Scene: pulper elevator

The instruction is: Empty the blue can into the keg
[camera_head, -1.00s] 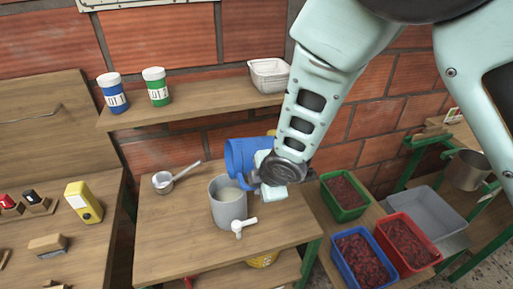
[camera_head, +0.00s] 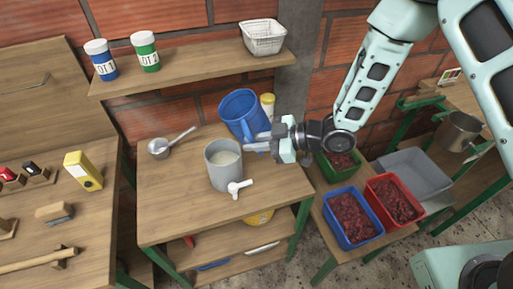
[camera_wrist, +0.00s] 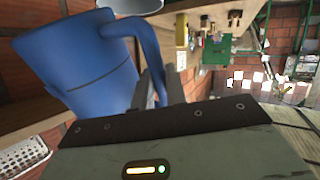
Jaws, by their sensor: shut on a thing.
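The blue can (camera_head: 240,117) is a jug with a side handle, and it also shows in the wrist view (camera_wrist: 75,62). My gripper (camera_head: 262,143) is shut on its handle, with the fingers at the handle in the wrist view (camera_wrist: 165,92). The keg (camera_head: 226,175) is a grey cylinder with a white tap (camera_head: 238,188). It stands open on the table with pale liquid inside.
The wooden table (camera_head: 180,215) also holds a metal ladle (camera_head: 160,148) and a yellow-and-white container (camera_head: 267,103) behind the can. The shelf (camera_head: 190,72) above carries two jars and a white basket (camera_head: 263,37). Crates of red fruit stand to the right.

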